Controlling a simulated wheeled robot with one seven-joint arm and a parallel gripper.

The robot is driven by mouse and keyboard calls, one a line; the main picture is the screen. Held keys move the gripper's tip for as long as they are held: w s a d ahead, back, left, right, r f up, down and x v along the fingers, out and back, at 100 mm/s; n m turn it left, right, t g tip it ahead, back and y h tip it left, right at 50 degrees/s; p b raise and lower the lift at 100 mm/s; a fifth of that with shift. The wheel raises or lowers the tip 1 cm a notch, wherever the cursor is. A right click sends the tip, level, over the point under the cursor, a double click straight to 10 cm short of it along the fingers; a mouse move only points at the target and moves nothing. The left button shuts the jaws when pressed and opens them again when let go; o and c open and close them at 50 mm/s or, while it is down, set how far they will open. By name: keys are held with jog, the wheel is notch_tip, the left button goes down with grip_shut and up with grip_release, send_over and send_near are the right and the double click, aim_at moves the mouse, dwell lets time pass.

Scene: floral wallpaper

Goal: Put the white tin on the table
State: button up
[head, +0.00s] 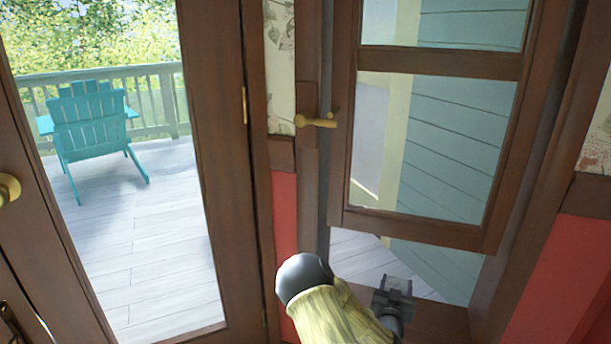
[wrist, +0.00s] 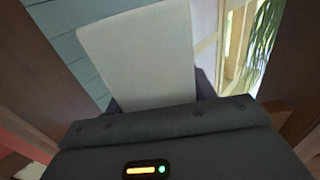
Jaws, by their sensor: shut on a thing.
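My gripper (head: 394,287) shows in the head view low and right of the middle, in front of the windowed door. The wrist view shows the white tin (wrist: 140,55) as a plain pale face with rounded corners, just beyond the dark gripper body. My gripper is shut on it. In the head view the tin is too small or hidden to make out clearly. No table shows in either view.
A brown windowed door (head: 434,240) with a brass handle (head: 316,121) stands right behind my gripper. A glazed door (head: 222,150) is at the left. A teal chair (head: 90,122) stands outside on the deck. Red wall panels (head: 560,275) are at the right.

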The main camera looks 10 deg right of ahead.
jog(key=s+a+f+n+t+y+p, duration=0.1)
jog(key=s+a+f+n+y+p, duration=0.15)
jog(key=a, duration=0.35)
jog(key=s+a+f+n+y+p, duration=0.1)
jog(key=a+f+y+p, duration=0.15)
jog(key=a, duration=0.35)
jog(key=s+a+f+n+t+y+p, duration=0.1)
jog(key=a+n+y+p, duration=0.1)
jog(key=a+y+p, duration=0.3)
notch_tip(320, 180, up, 37)
jog(key=h+p, duration=0.1)
jog(key=p, duration=3.4)
jog(key=shift+r+h+p, duration=0.2)
jog(key=shift+h+p, duration=0.15)
jog(key=shift+h, duration=0.05)
jog(key=s+f, duration=0.3)
jog(key=s, duration=0.5)
jog(key=shift+s+f, duration=0.15)
jog(key=shift+s, duration=0.25)
